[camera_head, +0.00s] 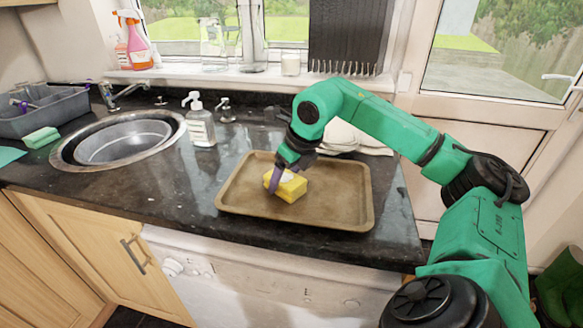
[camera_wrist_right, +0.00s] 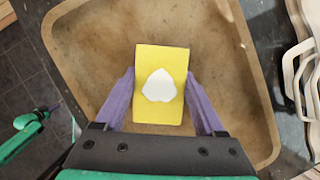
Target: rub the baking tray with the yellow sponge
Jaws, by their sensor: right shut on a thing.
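The brown baking tray (camera_head: 335,212) lies flat on the dark worktop, near its front edge. The yellow sponge (camera_head: 291,189) is over the left-middle part of the tray, and I cannot tell whether it touches the surface. A white patch shows on its top in the right wrist view (camera_wrist_right: 160,86). My right gripper (camera_head: 279,178) is shut on the sponge, with a purple finger (camera_wrist_right: 118,100) on each side of it. The tray's bare surface (camera_wrist_right: 235,115) shows around the sponge in the wrist view. My left gripper is not in the head view.
A green sponge (camera_head: 41,137) and a grey rack (camera_head: 50,112) are further left. Pale stacked items (camera_head: 350,138) lie behind the tray. Worktop left of the tray is clear.

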